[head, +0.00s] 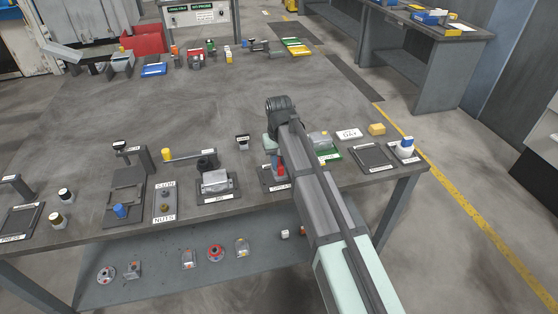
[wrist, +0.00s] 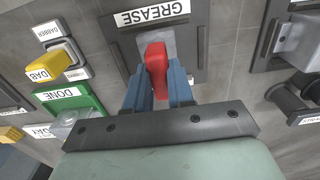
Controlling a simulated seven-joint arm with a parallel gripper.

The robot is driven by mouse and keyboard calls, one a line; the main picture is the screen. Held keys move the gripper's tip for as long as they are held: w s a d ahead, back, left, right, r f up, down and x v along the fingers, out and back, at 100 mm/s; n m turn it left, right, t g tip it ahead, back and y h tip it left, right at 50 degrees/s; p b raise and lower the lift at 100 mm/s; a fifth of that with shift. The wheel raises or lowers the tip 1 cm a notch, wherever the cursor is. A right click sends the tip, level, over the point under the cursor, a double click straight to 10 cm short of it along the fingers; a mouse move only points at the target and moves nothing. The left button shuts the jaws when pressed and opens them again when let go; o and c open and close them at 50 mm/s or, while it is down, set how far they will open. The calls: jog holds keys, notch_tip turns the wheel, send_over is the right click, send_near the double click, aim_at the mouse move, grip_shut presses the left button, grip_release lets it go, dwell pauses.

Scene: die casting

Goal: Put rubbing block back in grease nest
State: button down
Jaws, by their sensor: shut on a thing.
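The red rubbing block (wrist: 156,56) is between the two blue fingers of my gripper (wrist: 159,84), which is shut on it. In the wrist view the block overlaps the grease nest (wrist: 193,66), a dark plate with a light grey middle and a GREASE label (wrist: 152,13). I cannot tell whether the block touches the nest or is held just above it. In the head view my arm covers most of the nest, and only a bit of red (head: 281,171) shows beside it.
Left of the nest in the wrist view are a yellow DAB block (wrist: 50,65) and a green DONE tray (wrist: 76,98). On the right is a grey block in a dark fixture (wrist: 300,42), with a black cylindrical part (wrist: 287,97) near it.

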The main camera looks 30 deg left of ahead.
aim_at(279, 162)
jog(key=shift+f, duration=0.15)
jog(key=c, duration=1)
grip_release()
notch_tip(279, 162, up, 13)
jog(key=shift+f, duration=0.15)
